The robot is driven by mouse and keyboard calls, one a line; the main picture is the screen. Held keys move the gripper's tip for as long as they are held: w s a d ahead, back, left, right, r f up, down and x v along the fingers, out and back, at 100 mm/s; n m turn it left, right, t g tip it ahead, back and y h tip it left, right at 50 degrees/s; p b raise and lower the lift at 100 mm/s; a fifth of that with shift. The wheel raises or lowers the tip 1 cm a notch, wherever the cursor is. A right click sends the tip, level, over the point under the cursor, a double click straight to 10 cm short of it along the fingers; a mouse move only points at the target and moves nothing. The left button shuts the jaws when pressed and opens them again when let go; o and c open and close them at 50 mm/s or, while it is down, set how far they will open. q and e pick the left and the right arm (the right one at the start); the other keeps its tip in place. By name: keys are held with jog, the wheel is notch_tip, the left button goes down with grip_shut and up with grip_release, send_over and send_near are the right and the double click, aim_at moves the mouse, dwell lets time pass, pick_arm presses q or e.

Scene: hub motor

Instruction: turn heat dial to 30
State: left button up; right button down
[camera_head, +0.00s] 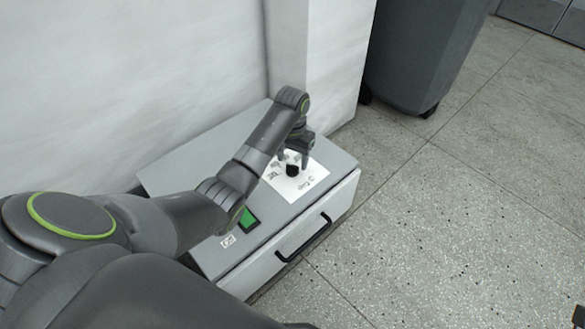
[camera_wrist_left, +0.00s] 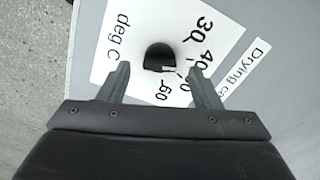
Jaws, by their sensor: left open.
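The black heat dial (camera_head: 292,170) sits on a white scale card (camera_head: 312,184) marked "deg C", on top of a grey box (camera_head: 185,170). In the left wrist view, the dial (camera_wrist_left: 159,57) is a rounded black knob with numbers including 30, 40 and 60 around it. A small pale mark shows at its lower right edge, near the higher numbers; its exact setting is unclear. My left gripper (camera_head: 294,157) is over the dial. In the left wrist view its fingers (camera_wrist_left: 160,70) are open, one to each side of the dial; I see no contact.
A green switch (camera_head: 248,219) and a small label (camera_head: 228,241) are on the box top. A black handle (camera_head: 304,238) is on its front. A white wall and pillar (camera_head: 335,60) stand behind.

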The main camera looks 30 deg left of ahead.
aim_at(292, 169)
pick_arm(q)
jog(key=shift+f+b, duration=0.35)
jog(key=shift+f, duration=0.75)
